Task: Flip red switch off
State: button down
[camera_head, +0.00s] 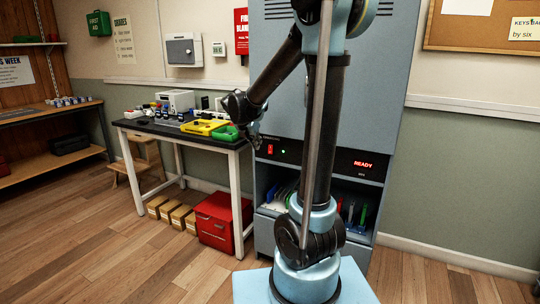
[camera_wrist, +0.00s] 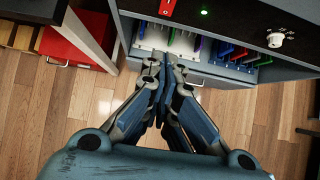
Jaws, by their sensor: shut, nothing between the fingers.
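The red switch (camera_head: 270,149) is on the front panel of the tall grey-blue cabinet (camera_head: 380,110), left of a small green light (camera_head: 283,151). In the wrist view the red switch (camera_wrist: 167,8) shows at the top edge, partly cut off, with the green light (camera_wrist: 204,12) to its right. My gripper (camera_wrist: 158,60) is shut and empty. Its fingertips appear below the switch in the wrist view, apart from it, over the cabinet's open bay. In the head view my gripper (camera_head: 256,141) is just left of the switch, small and dark. I cannot tell the switch's position.
A red READY display (camera_head: 363,164) is lit at the panel's right. The bay below holds a rack with coloured upright pieces (camera_wrist: 185,42).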

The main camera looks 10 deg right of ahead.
aim_at(271, 149)
jog(key=shift+w+d+r+x, duration=0.2)
jog(key=shift+w+r+x, duration=0.1)
jog(key=shift+x, duration=1.85)
jog(key=shift+w+d+r+x, duration=0.2)
jog(key=shift+w+r+x, duration=0.1)
jog(key=shift+x, duration=1.8)
jog(key=shift+w+d+r+x, duration=0.2)
jog(key=shift+w+x, duration=0.05)
jog(key=shift+x, duration=1.9)
jog(key=shift+w+d, duration=0.1)
jog(key=shift+d, duration=0.05)
